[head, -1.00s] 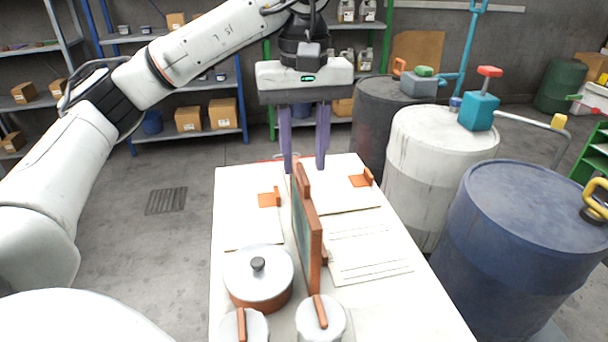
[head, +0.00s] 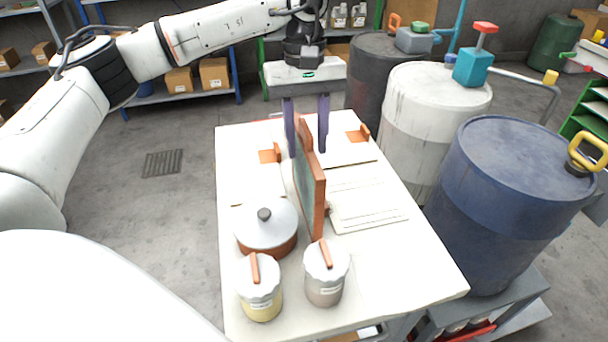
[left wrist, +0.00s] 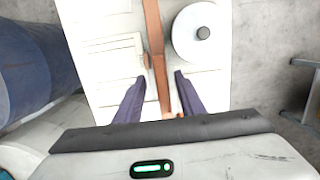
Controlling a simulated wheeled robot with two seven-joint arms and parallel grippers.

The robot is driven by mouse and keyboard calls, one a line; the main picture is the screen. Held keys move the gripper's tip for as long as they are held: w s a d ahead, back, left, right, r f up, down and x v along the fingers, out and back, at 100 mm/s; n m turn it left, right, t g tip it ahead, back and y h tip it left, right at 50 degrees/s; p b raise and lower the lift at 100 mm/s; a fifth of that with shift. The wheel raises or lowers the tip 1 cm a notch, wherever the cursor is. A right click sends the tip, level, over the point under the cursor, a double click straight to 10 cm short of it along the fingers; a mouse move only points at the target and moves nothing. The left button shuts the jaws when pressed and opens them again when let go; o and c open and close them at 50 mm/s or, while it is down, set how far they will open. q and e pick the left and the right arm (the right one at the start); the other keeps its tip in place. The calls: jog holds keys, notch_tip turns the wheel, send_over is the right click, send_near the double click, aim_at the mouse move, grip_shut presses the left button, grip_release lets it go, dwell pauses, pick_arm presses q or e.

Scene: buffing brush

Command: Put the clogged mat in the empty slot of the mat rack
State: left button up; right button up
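An upright panel (head: 312,190) with a red-brown wooden frame and a greenish face stands on edge on the white table. I cannot tell for sure whether it is the clogged mat or part of the rack. My left gripper (head: 308,153) points down at its far end, with one purple finger on each side. In the left wrist view the brown frame (left wrist: 156,50) runs between the fingers (left wrist: 158,98), with visible gaps, so the gripper is open. A pale ribbed flat piece (head: 368,207) lies right of the panel. No rack slot is clearly visible. My right gripper is out of view.
A lidded pot (head: 266,230) and two lidded canisters (head: 259,287) (head: 326,273) stand near the table's front. Orange brackets (head: 270,155) (head: 359,134) sit farther back. Blue (head: 520,210) and white (head: 432,130) drums flank the table's right. The table's left strip (head: 232,170) is clear.

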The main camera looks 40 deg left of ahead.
aim_at(306, 165)
pick_arm(q)
jog(key=shift+s+d+f+p, duration=0.1)
jog(key=shift+s+f+p, duration=0.05)
jog(key=shift+f, duration=0.75)
jog(key=shift+s+d+f+p, duration=0.1)
jog(key=shift+s+f, duration=0.05)
jog(key=shift+f, duration=0.75)
jog(key=shift+s+f+p, duration=0.15)
jog(key=shift+f, duration=0.75)
grip_shut()
